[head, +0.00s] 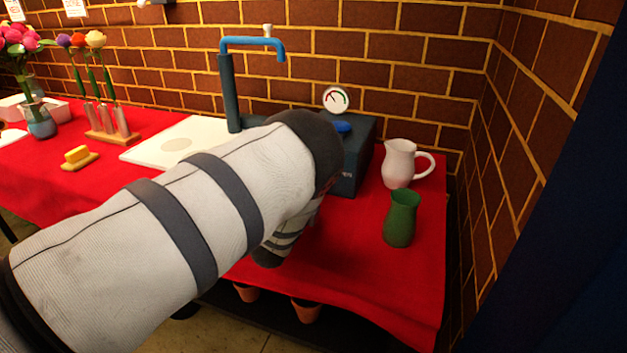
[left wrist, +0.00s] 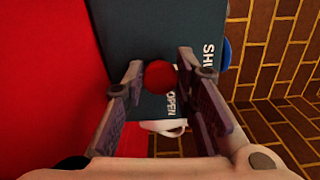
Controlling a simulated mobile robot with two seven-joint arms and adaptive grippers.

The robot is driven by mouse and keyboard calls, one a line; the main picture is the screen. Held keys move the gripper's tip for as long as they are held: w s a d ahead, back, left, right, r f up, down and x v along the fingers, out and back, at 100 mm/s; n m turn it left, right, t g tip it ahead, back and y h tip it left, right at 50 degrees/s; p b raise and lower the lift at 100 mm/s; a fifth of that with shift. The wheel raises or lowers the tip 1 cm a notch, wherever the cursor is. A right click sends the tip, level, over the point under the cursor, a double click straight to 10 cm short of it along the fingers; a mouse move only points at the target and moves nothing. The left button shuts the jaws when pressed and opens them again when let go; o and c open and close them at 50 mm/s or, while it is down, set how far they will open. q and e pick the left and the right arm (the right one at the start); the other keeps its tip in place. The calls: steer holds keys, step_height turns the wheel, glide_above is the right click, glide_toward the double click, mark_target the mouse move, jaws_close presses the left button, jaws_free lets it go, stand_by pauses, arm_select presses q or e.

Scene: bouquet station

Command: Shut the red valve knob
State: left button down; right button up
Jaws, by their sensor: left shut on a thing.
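The red valve knob (left wrist: 160,76) is on a face of the dark blue-grey box (left wrist: 128,30), between lettering that reads OPEN and partly visible letters SHU. My left gripper (left wrist: 160,82) has a finger on each side of the knob and is shut on it. In the head view the box (head: 362,155) stands near the back wall, and my left arm covers the knob and the fingers. How far the knob is turned I cannot tell. My right gripper is in neither view.
A blue knob (head: 342,127) and a gauge (head: 335,99) are at the box's top. A white pitcher (head: 398,165) and a green vase (head: 401,220) stand right of it. A blue spout (head: 252,41) rises left. Flowers in tubes (head: 105,118) stand far left on the red cloth.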

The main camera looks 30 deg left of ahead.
arm_select(q)
steer(key=shift+d+n, duration=0.1)
steer(key=shift+n, duration=0.4)
steer(key=c, duration=1.3)
jaws_free()
steer(key=v, duration=1.2)
steer(key=shift+s, duration=0.1)
